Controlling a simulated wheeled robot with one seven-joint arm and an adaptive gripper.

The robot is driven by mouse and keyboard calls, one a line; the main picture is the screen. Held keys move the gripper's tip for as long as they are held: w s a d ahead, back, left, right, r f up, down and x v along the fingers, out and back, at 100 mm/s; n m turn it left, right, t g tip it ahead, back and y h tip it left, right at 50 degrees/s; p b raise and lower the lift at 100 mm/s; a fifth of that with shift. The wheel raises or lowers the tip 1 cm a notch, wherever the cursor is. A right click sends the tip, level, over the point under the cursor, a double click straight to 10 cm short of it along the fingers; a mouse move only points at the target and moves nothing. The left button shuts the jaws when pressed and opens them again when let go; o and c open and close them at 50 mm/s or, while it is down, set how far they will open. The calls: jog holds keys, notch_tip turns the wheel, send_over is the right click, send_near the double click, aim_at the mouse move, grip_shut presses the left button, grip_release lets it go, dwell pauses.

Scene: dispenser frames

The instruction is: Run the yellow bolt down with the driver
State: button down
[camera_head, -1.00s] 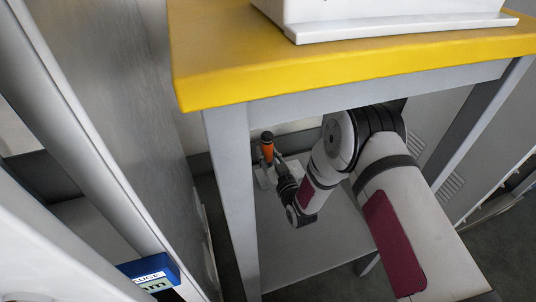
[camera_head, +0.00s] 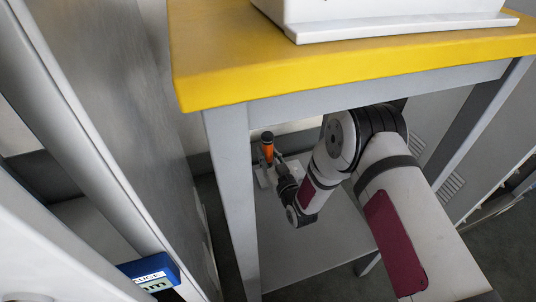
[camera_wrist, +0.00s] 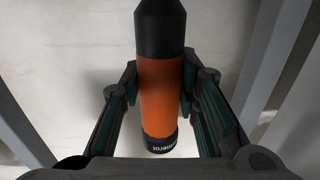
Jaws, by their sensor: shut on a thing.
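The driver (camera_head: 267,151) has an orange handle with dark ends and stands about upright over the lower shelf, under the yellow-topped table. In the wrist view the driver's orange handle (camera_wrist: 159,95) fills the middle. My gripper (camera_wrist: 160,88) is shut on the handle, with one finger pressed on each side. In the head view my gripper (camera_head: 272,168) reaches it from the right. The yellow bolt is not visible in any view. A small pale fixture (camera_head: 262,177) shows by the driver's lower part; whether the driver touches anything below cannot be seen.
The yellow tabletop (camera_head: 350,62) hangs over my arm, with a white appliance (camera_head: 390,22) on it. A grey table leg (camera_head: 232,200) stands left of the driver. The lower shelf (camera_head: 320,250) is bare in front. A blue labelled box (camera_head: 150,270) is at lower left.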

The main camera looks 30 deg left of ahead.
aim_at(270, 150)
jog(key=shift+f, duration=0.95)
dwell(1.7)
jog(key=shift+r, duration=0.1)
jog(key=shift+r+p, duration=1.35)
jog(key=shift+r, duration=1.2)
